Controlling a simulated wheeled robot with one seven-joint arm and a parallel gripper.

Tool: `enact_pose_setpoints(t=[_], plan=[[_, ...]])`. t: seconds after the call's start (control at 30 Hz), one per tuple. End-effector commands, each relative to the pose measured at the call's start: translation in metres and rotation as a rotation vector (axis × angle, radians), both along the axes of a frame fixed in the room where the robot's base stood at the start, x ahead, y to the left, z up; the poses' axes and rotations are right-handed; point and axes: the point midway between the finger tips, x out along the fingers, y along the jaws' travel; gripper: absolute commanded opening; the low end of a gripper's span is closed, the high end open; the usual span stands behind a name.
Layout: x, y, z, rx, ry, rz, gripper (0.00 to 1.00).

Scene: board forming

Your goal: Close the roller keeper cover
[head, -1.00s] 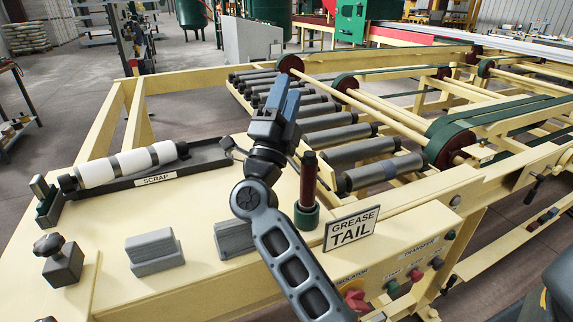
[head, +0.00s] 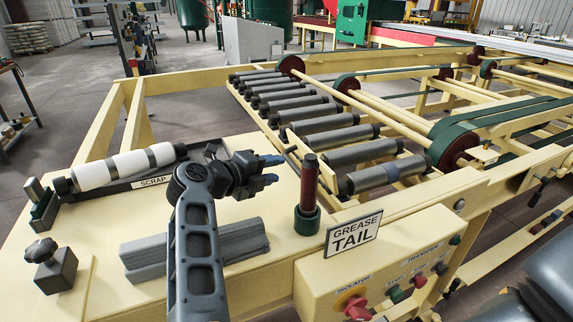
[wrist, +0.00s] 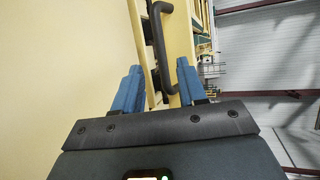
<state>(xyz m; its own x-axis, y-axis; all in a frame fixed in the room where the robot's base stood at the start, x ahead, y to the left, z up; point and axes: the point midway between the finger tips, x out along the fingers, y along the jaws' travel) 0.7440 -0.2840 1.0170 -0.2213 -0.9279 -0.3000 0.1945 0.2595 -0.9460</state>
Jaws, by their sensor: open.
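My gripper (head: 273,170) is above the cream table, left of the rollers, its blue fingers pointing right. In the wrist view my gripper (wrist: 155,72) is open, with a gap between its fingers. A dark bar handle (wrist: 163,88) shows in that gap, beside a cream strip. I cannot tell how far ahead it is, and nothing is clearly held. In the head view a dark bar (head: 292,150) runs at the near ends of the grey rollers (head: 325,124), partly hidden behind the gripper. I cannot make out the roller keeper cover's outline or how far open it is.
A brown post in a green cup (head: 308,195) stands right of my gripper, near the GREASE TAIL sign (head: 352,231). A white roll (head: 120,166) lies by the SCRAP tray at left. Grey blocks (head: 245,238) lie on the table. A control box (head: 400,260) is at front.

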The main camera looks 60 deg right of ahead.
Motion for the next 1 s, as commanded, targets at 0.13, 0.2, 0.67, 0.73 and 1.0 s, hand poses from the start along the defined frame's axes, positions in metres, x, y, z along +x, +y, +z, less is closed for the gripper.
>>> enact_pose_setpoints(t=[0.13,0.2,0.67,0.73,1.0], plan=[[-0.006,-0.024,-0.005,-0.002,0.003,-0.002,0.41],[-0.009,-0.033,-0.008,-0.002,0.003,-0.003,0.41],[-0.012,-0.05,-0.015,-0.003,0.001,0.0,0.41],[-0.012,-0.05,-0.015,-0.003,0.001,0.0,0.39],[-0.012,-0.05,-0.015,-0.003,0.001,0.0,0.13]])
